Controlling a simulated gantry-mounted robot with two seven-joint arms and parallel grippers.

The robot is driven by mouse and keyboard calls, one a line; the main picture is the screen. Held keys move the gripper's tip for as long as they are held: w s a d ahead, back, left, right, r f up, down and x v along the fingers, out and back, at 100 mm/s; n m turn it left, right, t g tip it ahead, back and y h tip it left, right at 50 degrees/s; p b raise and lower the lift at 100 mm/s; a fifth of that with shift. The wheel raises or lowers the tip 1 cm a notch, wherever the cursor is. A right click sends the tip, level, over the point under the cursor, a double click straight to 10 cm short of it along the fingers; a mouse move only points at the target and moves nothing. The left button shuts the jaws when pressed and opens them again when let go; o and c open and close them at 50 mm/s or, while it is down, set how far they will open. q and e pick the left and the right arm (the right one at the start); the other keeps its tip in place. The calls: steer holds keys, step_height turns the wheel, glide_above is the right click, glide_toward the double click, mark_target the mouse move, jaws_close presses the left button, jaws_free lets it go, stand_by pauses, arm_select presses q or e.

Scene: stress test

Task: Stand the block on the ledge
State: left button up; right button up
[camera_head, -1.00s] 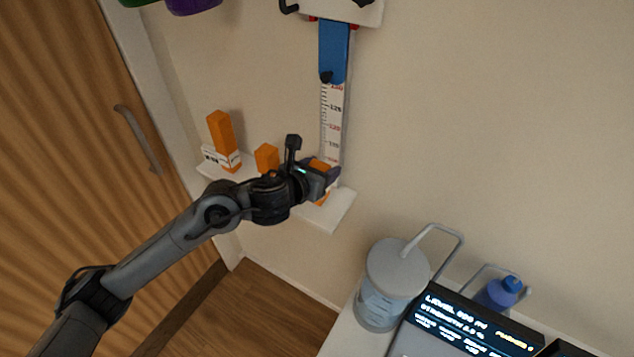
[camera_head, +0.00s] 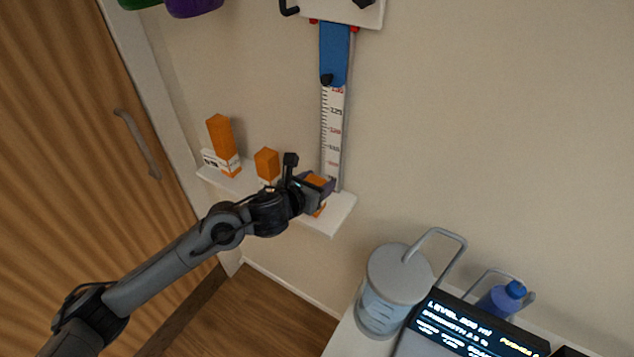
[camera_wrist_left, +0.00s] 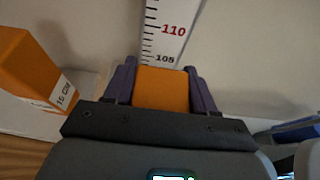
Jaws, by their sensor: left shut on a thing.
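My left gripper (camera_head: 318,186) is shut on an orange block (camera_head: 316,182) over the right part of the white ledge (camera_head: 340,212). In the left wrist view the block (camera_wrist_left: 163,90) sits between the two purple-grey fingers, in front of the white ruler scale (camera_wrist_left: 166,35). The block's lower end is mostly hidden, so I cannot tell whether it touches the ledge. Two other orange blocks stand on the ledge to the left: a tall one (camera_head: 222,138) and a shorter one (camera_head: 267,163). My right gripper is not in view.
A blue slider (camera_head: 334,55) hangs on the wall scale above the ledge. A lidded jug (camera_head: 398,280), a blue-capped bottle (camera_head: 503,296) and a display panel (camera_head: 465,325) stand at lower right. A wooden door (camera_head: 60,150) is at left.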

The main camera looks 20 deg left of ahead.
arm_select(q)
steer(key=shift+f, duration=0.15)
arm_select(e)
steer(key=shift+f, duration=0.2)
arm_select(q)
steer(key=o, duration=1.2)
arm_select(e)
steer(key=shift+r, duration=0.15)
